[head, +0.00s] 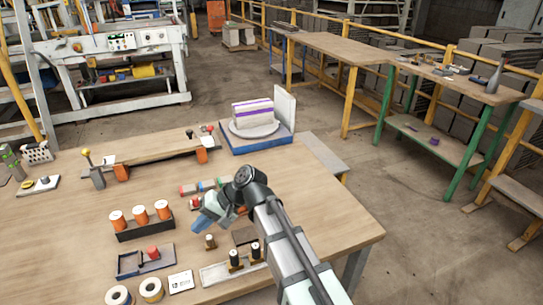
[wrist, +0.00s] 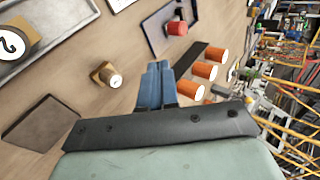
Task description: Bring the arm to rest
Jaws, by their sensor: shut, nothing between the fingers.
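My gripper (head: 203,218) hangs over the middle of the wooden table (head: 70,225) in the head view, with my arm reaching in from the lower right. In the wrist view its two blue fingers (wrist: 158,68) are together, with nothing between them. A small wooden block with a white-topped peg (wrist: 108,76) lies left of the fingers in that view. It also shows just below the gripper in the head view (head: 210,242). I cannot tell the exact height of the fingers above the table.
Orange cups in a black rack (head: 145,228) stand left of the gripper. A blue-based stand with a striped block (head: 253,115) is behind. Bare table lies at right.

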